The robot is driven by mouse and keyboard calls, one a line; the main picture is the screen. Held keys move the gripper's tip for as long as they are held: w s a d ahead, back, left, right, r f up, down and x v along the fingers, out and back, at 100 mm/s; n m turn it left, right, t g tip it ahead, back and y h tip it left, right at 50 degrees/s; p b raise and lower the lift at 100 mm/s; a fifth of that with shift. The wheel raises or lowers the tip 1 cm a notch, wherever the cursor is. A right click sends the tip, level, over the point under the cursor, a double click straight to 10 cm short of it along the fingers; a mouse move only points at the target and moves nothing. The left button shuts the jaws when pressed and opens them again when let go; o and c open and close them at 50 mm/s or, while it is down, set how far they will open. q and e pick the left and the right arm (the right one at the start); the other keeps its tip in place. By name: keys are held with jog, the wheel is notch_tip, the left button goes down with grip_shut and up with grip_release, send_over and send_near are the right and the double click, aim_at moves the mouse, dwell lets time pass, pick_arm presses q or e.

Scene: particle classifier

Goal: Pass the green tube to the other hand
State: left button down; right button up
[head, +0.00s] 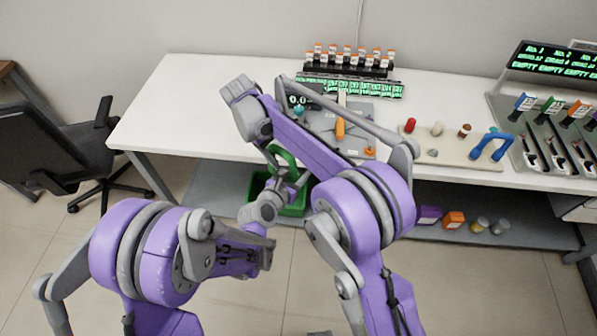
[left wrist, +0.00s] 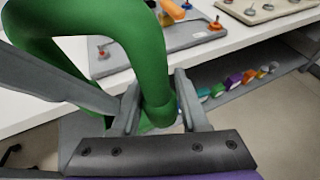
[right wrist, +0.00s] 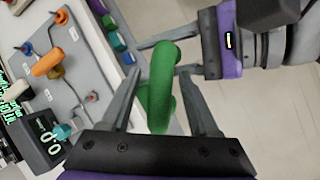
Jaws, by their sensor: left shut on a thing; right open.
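The green tube is a thick, bent U shape. In the left wrist view the tube (left wrist: 146,50) rises from between the fingers of my left gripper (left wrist: 157,84), which is shut on one end, and arches to the left. In the head view the tube (head: 282,154) is held in front of the table edge. In the right wrist view the tube (right wrist: 161,85) shows between the spread fingers of my right gripper (right wrist: 160,71), which is open. I cannot tell whether those fingers touch it. My right arm hides the right gripper in the head view.
A white table (head: 205,95) bears a grey board (head: 365,120), a vial rack (head: 345,62) and a tray (head: 465,150) with a blue bent tube (head: 490,145). A green bin (head: 298,208) sits below the table. A chair (head: 65,145) stands left. Both arms are close together.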

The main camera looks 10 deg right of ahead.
jog(key=v, duration=1.2)
jog(key=shift+m+t+y, duration=0.8)
jog(key=shift+m+y, duration=0.1)
jog(key=s+d, duration=0.1)
jog(key=d, duration=0.1)
jog(key=s+d+r, duration=0.1)
jog(key=s+d, duration=0.2)
jog(key=d, duration=0.2)
jog(key=shift+s+r, duration=0.3)
jog(key=s+d+f+m+t+y, duration=0.1)
jog(key=s+d+f+m+t, duration=0.1)
jog(key=s, duration=0.5)
jog(key=s+d+f+m+t+y, duration=0.1)
jog(key=s+d+f+m+t, duration=0.1)
jog(key=s+d+f, duration=0.3)
jog(key=s+d+f+m+t, duration=0.1)
jog(key=s+d+f+t, duration=0.1)
jog(key=s, duration=0.8)
notch_tip(320, 180, down, 3)
jog(key=shift+d+r+m+y, duration=0.15)
jog(key=shift+d+m+y, duration=0.25)
jog(key=shift+d, duration=0.45)
jog(key=shift+w, duration=0.1)
